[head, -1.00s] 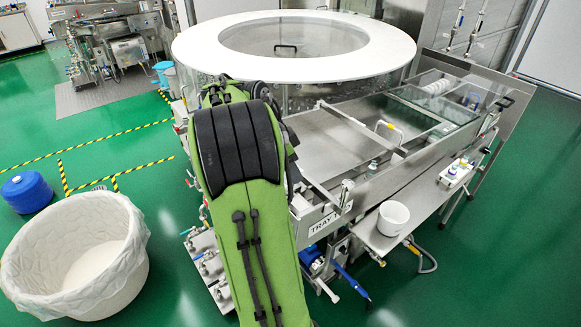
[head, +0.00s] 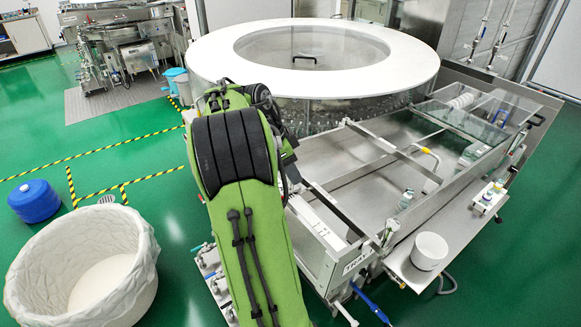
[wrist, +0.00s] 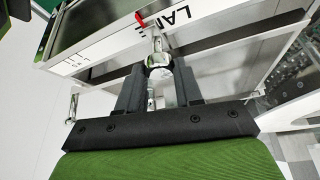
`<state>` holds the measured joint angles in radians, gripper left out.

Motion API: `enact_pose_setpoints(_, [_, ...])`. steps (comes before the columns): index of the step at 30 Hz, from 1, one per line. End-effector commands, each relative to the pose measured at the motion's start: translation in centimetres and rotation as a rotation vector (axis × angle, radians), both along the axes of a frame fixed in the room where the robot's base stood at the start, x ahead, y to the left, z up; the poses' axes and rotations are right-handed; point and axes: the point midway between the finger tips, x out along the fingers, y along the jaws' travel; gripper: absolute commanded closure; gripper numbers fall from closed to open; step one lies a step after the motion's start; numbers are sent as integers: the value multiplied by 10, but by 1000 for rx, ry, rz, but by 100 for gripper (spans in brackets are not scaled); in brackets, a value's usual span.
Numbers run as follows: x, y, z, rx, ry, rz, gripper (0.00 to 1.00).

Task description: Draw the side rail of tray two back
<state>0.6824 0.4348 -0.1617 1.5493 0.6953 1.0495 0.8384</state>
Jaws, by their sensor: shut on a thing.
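I cannot tell which is tray two's side rail. In the wrist view, my gripper (wrist: 159,76) is shut on a round shiny metal fitting (wrist: 159,62), with a dark finger on each side. A panel lettered "LA.." (wrist: 175,16) lies beyond it. In the head view my arm hides the gripper.
A large white ring-topped washer (head: 210,58) stands behind the tray. A white pot (head: 429,251) and a small bottle rack (head: 488,197) stand on the right-hand shelf. A lined white bin (head: 140,245) and blue drum (head: 34,200) are on the green floor at left.

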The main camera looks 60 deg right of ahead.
Motion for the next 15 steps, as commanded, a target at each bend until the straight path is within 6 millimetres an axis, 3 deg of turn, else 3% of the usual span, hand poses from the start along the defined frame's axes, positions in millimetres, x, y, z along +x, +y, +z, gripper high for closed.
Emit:
enact_pose_setpoints(2, [0,-1,1,-4,-3,-1,100])
enact_pose_setpoints(3, [0,-1,1,-4,-3,-2,64])
enact_pose_setpoints(8, [0,-1,1,-5,-4,-2,40])
enact_pose_setpoints(15, [0,-1,1,-5,-4,-2,40])
